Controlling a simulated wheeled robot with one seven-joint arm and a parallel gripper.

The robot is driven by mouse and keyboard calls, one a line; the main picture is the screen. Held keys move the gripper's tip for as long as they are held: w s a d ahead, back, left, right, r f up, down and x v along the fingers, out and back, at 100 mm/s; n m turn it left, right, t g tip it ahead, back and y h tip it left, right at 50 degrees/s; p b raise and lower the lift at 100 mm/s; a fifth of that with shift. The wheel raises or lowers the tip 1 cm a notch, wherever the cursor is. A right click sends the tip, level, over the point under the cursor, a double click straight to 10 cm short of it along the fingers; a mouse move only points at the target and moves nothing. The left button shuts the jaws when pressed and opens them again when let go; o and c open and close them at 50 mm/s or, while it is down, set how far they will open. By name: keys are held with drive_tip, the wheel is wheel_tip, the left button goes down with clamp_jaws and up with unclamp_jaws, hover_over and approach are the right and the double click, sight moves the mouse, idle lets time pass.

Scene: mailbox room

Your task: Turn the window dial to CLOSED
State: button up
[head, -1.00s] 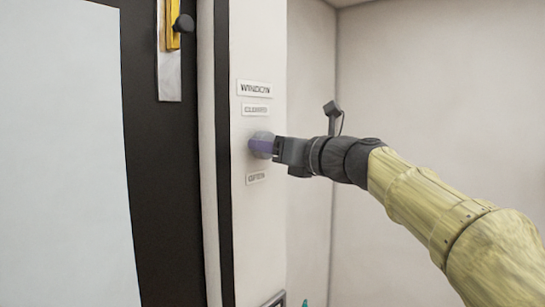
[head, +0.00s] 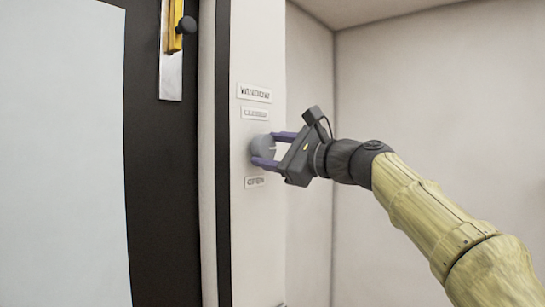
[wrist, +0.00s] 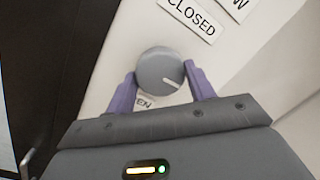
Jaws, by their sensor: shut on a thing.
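The window dial (head: 263,150) is a round grey knob on the white wall panel. It also shows in the wrist view (wrist: 158,69). Its white pointer line points to the right of the panel, between the CLOSED label (head: 255,113) above and the OPEN label (head: 255,182) below. My gripper (head: 274,150) is shut on the dial, with one purple finger on either side of it. In the wrist view the fingers (wrist: 160,88) flank the knob, and the OPEN label is partly hidden behind it. The CLOSED label (wrist: 192,17) shows tilted at the top.
A WINDOW sign (head: 254,93) is above the CLOSED label. The bare wall (head: 440,80) at right leaves free room around my arm.

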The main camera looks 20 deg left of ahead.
drive_tip(key=n, duration=0.5)
drive_tip(key=shift+w+g+b, duration=0.1)
drive_tip(key=shift+g+b, duration=0.3)
drive_tip(key=n+g, duration=0.1)
drive_tip(key=n, duration=0.9)
drive_tip(key=shift+w, duration=0.1)
drive_tip(key=shift+n+g+p, duration=0.4)
drive_tip(key=shift+n, duration=1.7)
drive_tip(key=o, duration=1)
drive_tip(key=shift+c, duration=0.2)
drive_tip(key=shift+d, duration=0.15)
